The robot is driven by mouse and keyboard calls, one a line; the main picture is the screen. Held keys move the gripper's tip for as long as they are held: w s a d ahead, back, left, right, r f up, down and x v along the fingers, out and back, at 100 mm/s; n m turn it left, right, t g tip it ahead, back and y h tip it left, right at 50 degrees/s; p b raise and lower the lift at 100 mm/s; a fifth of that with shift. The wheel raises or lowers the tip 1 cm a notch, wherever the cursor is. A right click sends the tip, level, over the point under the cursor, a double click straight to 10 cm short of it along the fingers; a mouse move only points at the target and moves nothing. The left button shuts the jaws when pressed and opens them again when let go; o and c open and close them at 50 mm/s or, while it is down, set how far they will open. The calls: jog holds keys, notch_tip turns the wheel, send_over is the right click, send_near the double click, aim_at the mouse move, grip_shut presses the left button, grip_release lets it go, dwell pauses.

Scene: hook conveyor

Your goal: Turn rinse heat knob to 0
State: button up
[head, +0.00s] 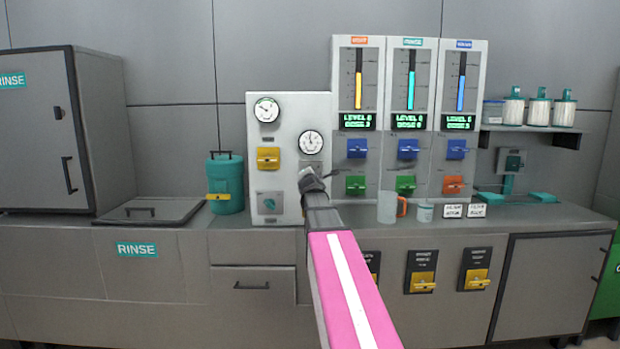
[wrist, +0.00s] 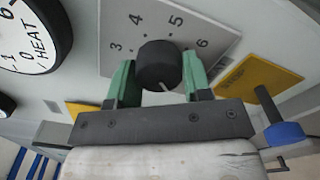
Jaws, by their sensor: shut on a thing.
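The black knob (wrist: 158,66) sits on a grey dial plate (wrist: 200,28) with the numbers 3, 4, 5 and 6 showing. A short white mark shows at the knob's lower edge in the wrist view, on the side away from the 4 and 5. The other numbers are hidden. My gripper (wrist: 158,76) is shut on the knob, one green finger on each side. In the head view my gripper (head: 313,182) is at the right part of the white panel (head: 290,103) and hides the knob. A round gauge marked HEAT (wrist: 30,45) is beside the plate.
A yellow switch (head: 268,158) and a teal knob (head: 269,203) are on the same panel, left of my gripper. Dispensers with blue switches (head: 357,148) stand to the right. A clear jug (head: 388,208) and a teal canister (head: 225,185) stand on the counter.

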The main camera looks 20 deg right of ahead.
jog(key=o, duration=0.9)
jog(key=shift+s, duration=0.15)
jog(key=v, duration=1)
jog(key=shift+s+a, duration=0.15)
jog(key=shift+s, duration=0.15)
jog(key=shift+f, duration=0.1)
